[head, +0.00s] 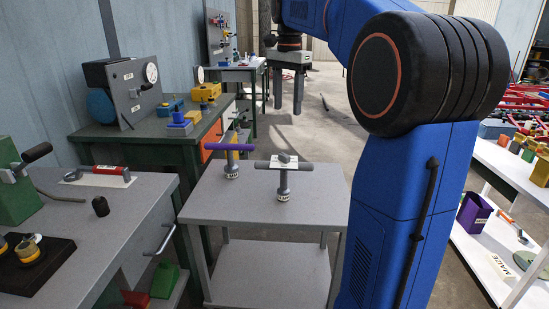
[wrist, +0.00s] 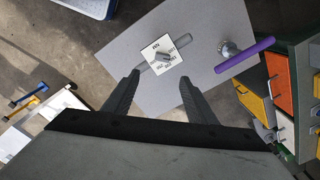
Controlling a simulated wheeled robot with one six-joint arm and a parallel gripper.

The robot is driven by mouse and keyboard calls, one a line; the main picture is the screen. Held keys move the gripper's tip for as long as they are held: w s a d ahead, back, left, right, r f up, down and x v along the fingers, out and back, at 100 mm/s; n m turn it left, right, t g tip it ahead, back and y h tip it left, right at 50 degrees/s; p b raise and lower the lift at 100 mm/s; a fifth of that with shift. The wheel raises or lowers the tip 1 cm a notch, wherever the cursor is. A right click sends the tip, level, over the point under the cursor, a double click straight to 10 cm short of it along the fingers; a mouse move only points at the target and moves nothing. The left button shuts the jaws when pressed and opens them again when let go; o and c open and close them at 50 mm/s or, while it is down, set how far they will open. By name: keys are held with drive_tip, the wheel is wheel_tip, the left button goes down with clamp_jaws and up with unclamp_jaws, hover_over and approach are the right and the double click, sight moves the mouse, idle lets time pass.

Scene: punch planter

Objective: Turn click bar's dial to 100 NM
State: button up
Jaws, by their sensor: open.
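The grey T-shaped tool with a dial, which I take to be the click bar (head: 284,182), stands upright on a small grey cart. On its top is a white square dial plate (wrist: 154,46) with printed numbers and a grey knob (wrist: 163,57) in the middle. The numbers are too small to read surely, and I cannot tell which one the knob points at. My gripper (head: 287,108) is open and empty, raised in the air behind the cart in the head view. In the wrist view my gripper (wrist: 159,76) has its fingers apart, with the dial plate beyond the fingertips.
A second T-shaped tool with a purple bar (head: 229,147) stands on the cart (head: 240,211) to the left. Workbenches with a gauge panel (head: 135,90) and a green machine (head: 16,185) are at left. A white shelf (head: 497,250) stands at right. The cart's front is bare.

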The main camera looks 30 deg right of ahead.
sight(284, 155)
drive_tip(key=shift+m, duration=0.4)
drive_tip(key=f, duration=1.1)
drive_tip(key=w+f, duration=0.1)
drive_tip(key=f, duration=0.4)
drive_tip(key=shift+f, duration=0.4)
drive_tip(key=c, duration=1.1)
